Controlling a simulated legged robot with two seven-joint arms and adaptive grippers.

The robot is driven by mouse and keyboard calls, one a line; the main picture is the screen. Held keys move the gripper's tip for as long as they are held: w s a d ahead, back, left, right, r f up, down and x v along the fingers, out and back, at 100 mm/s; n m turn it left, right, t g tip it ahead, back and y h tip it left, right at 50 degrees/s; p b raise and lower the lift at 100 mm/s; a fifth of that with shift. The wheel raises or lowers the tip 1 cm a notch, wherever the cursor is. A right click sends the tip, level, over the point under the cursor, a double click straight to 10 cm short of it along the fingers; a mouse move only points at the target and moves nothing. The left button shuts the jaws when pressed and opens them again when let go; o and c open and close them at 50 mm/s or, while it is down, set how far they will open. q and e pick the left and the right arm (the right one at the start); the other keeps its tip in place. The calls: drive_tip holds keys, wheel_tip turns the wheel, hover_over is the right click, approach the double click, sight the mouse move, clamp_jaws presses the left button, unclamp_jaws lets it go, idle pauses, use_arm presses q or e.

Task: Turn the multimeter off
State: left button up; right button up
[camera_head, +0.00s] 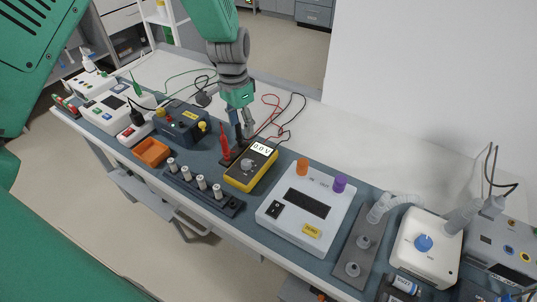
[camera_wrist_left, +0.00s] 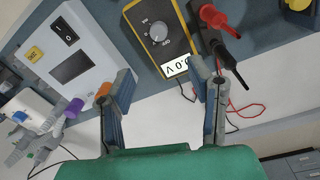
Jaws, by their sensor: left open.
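The multimeter (camera_head: 251,167) is yellow with a dark face and lies on the blue-grey bench mat. Its display (camera_head: 262,149) reads 0.0 V. Its round grey dial (camera_head: 247,164) is below the display; the wrist view shows the dial (camera_wrist_left: 158,31) unobstructed. My left gripper (camera_head: 243,131) points down just behind the multimeter's display end, apart from the dial. In the wrist view the left gripper (camera_wrist_left: 163,78) is open and empty, its fingers spread either side of the display end. Red and black probes (camera_wrist_left: 216,20) stand beside the multimeter. My right gripper is not seen.
A rail of posts (camera_head: 203,191) lies in front to the left, with an orange tray (camera_head: 151,152) beyond. Loose cables (camera_head: 275,118) lie behind. A white wall rises behind the bench.

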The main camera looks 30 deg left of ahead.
use_arm(q)
approach(246, 161)
drive_tip(key=a, duration=0.1)
drive_tip(key=d+f, duration=0.1)
drive_tip(key=f, duration=0.1)
drive_tip(key=d+f, duration=0.1)
drive_tip(key=f, duration=0.5)
drive_tip(key=shift+s+d, duration=0.15)
drive_tip(key=shift+d, duration=0.25)
drive_tip(key=shift+a+f, duration=0.75)
drive_tip(key=shift+f, duration=0.2)
drive_tip(key=shift+a+f, duration=0.15)
drive_tip(key=shift+a, duration=0.25)
drive_tip(key=shift+d, duration=0.3)
drive_tip(key=c, duration=0.8)
drive_tip(key=shift+d+r, duration=0.2)
drive_tip(key=shift+d, duration=0.1)
clamp_jaws()
drive_tip(key=shift+d, duration=0.25)
drive_tip(key=shift+a, duration=0.45)
drive_tip(key=shift+d, duration=0.1)
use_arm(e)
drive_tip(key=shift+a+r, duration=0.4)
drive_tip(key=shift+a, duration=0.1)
